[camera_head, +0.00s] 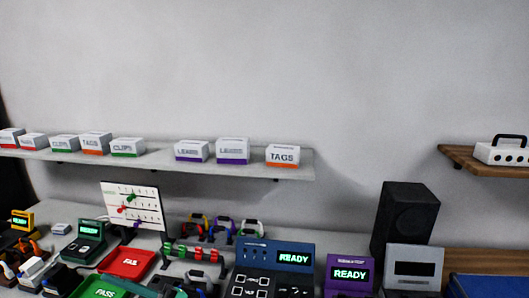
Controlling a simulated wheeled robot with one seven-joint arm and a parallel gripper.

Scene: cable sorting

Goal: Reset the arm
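My gripper and arm do not show in the head view. A red tray (138,257) marked FAIL and a green tray (83,293) marked PASS lie on the bench at the lower left. Several cable coils (252,228) in red, purple and white stand behind them. A green and red banded bundle (185,250) lies right of the red tray. A blue device (252,252) and a purple device (345,287) both show READY. The bottom edge of the picture cuts off the front of the bench.
A white shelf (225,160) on the wall holds several labelled boxes (232,151). A wooden shelf (468,158) at right holds a white device (500,153). A black speaker (405,215) and a white board with pins (150,193) stand upright. The bench is crowded.

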